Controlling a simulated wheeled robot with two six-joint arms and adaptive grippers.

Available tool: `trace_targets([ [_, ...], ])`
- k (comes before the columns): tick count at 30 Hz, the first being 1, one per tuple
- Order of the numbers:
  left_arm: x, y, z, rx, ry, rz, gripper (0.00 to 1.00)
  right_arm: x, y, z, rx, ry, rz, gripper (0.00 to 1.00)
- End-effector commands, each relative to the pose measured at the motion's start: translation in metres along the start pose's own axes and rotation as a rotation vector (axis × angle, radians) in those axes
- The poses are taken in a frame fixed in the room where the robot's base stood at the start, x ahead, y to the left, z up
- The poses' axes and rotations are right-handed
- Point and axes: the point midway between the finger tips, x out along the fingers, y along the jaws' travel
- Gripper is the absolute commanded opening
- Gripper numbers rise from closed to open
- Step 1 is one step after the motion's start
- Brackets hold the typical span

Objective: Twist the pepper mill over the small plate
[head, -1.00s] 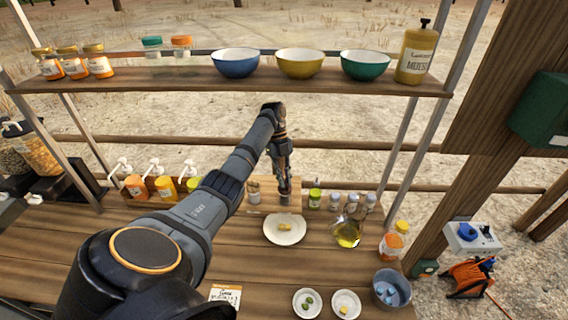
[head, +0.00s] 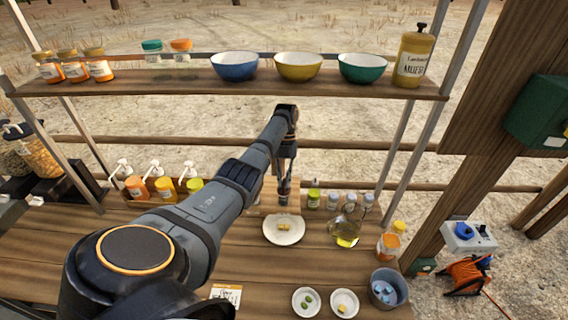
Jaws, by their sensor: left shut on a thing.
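The pepper mill (head: 283,199) is mostly covered by my left gripper (head: 284,184). Only a dark and reddish lower part shows below the fingers, in front of the wooden block at the back of the counter. My left gripper points down and is shut on the mill. I cannot tell whether the mill touches the counter. My right gripper is out of view.
Several small jars (head: 333,200) and an oil jug (head: 346,232) stand right of the plate. Pump bottles (head: 165,188) stand at the left. Two small dishes (head: 306,313) and a grey bucket (head: 376,290) are at the front. A shelf (head: 200,80) with bowls spans above.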

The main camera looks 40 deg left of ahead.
Motion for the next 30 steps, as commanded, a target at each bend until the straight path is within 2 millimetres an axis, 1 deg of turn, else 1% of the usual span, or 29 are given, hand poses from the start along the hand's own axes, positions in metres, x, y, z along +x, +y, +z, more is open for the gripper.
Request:
trace_targets([
  [1,-0.0023,-0.0005,0.0011,0.002,-0.008,-0.002,0.00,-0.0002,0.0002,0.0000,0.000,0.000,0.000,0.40],
  [10,-0.0026,-0.0004,0.0013,0.002,-0.009,-0.002,0.00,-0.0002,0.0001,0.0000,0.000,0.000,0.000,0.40],
  [11,-0.0027,-0.0004,0.0013,0.002,-0.009,-0.002,0.15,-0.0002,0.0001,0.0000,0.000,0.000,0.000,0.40],
  [15,-0.0020,-0.0003,0.0010,0.001,-0.007,-0.001,0.34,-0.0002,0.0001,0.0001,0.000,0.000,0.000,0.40],
  [25,-0.0007,0.0004,0.0005,-0.012,-0.003,-0.005,0.34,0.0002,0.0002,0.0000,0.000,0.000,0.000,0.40],
  [28,-0.0004,0.0018,0.0005,-0.075,-0.002,-0.030,0.34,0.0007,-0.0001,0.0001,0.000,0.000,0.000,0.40],
  [30,0.0007,0.0029,0.0005,-0.154,0.000,-0.061,0.34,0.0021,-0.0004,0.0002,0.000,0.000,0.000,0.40],
])
